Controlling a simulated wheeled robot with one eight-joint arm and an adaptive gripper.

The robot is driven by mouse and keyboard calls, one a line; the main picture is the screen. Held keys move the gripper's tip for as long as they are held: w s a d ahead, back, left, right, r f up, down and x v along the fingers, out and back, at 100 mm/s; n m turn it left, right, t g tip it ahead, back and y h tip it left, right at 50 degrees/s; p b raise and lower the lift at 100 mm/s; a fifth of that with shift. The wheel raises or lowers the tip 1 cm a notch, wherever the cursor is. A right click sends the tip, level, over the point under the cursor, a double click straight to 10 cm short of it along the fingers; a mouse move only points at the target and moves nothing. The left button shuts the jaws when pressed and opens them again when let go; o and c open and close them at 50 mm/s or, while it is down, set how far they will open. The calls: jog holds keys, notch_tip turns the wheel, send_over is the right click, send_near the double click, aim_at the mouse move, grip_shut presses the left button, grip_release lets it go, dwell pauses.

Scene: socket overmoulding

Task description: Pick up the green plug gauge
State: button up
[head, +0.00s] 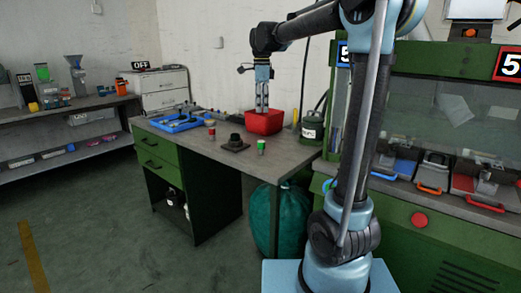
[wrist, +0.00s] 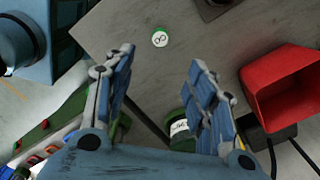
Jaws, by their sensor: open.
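The green plug gauge (head: 261,147) stands upright near the front edge of the grey workbench, to the right of a dark round part on a square base. In the wrist view its pale round top with a green rim (wrist: 160,39) shows from above, beyond and between my fingertips. My gripper (head: 262,108) points down over the bench, by the red bin, and is higher and farther back than the gauge. In the wrist view the two blue fingers of my gripper (wrist: 161,60) are spread apart with nothing between them.
The red bin (head: 265,122) is beside my gripper. The dark part (head: 235,143) and a red-marked gauge (head: 211,133) stand left of the green gauge. A blue tray (head: 178,123) lies farther left. A green canister (head: 312,127) stands at the bench's right end.

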send_over(261, 143)
jog(key=w, duration=0.2)
notch_tip(261, 143, down, 11)
jog(key=shift+a+f, duration=0.1)
jog(key=shift+f, duration=0.05)
jog(key=shift+s+d+f, duration=0.1)
jog(key=shift+f, duration=1.4)
jog(key=shift+d+f, duration=0.1)
jog(key=shift+f, duration=1.4)
grip_shut()
